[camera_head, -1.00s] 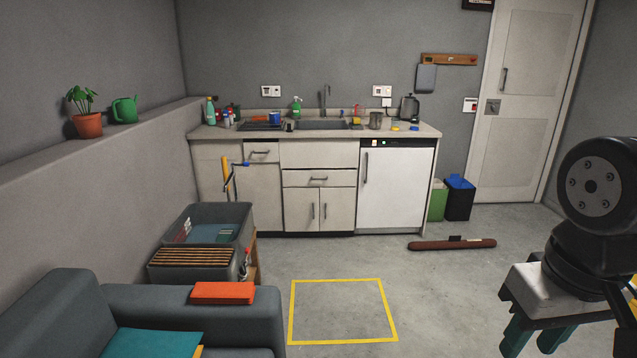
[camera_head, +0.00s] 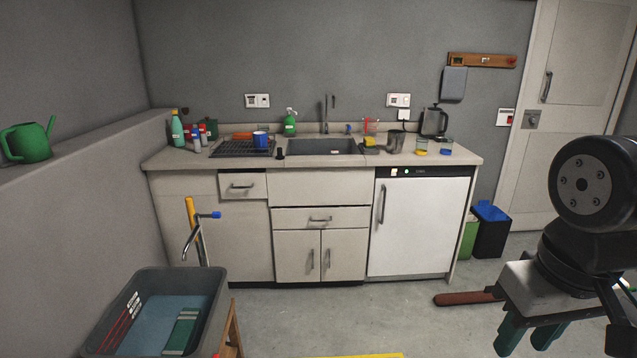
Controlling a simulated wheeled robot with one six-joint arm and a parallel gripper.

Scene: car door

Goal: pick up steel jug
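The steel jug (camera_head: 396,141) stands upright on the worktop, just right of the sink in the head view. It is a small grey metal vessel, above the left part of the white appliance front. My gripper (camera_head: 565,338) is at the lower right, with green fingers hanging down under a pale block. Its fingers are apart and nothing shows between them. It is well in front of the counter, to the right of the jug and far from it. The picture's edge cuts off part of it.
A black-and-steel kettle (camera_head: 434,121), a glass with a yellow sponge (camera_head: 370,136) and small jars (camera_head: 421,147) stand near the jug. A grey crate (camera_head: 105,325) is at lower left. A brown roll (camera_head: 465,299) lies on the floor.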

